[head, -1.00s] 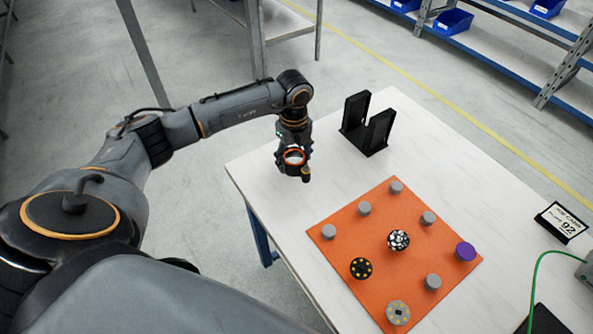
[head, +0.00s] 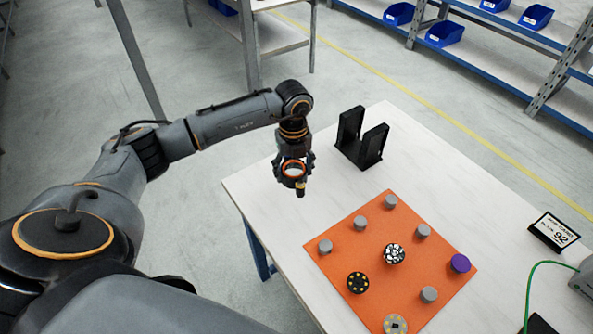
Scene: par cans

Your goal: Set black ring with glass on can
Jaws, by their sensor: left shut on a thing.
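My left gripper (head: 297,184) is shut and points down over the table's left part, left of the orange mat. A small ring with an orange rim and a pale centre (head: 293,170) shows at its fingers; I cannot tell how much of this is the black ring with glass. On the mat (head: 338,272) stand several short grey cans (head: 423,231). My right gripper is out of view.
A black stand with two uprights (head: 362,140) stands behind the mat, right of my gripper. A small sign (head: 553,233) and a green cable (head: 540,262) are at the right. The white tabletop (head: 470,190) is clear between them. Shelves with blue bins (head: 444,34) stand behind.

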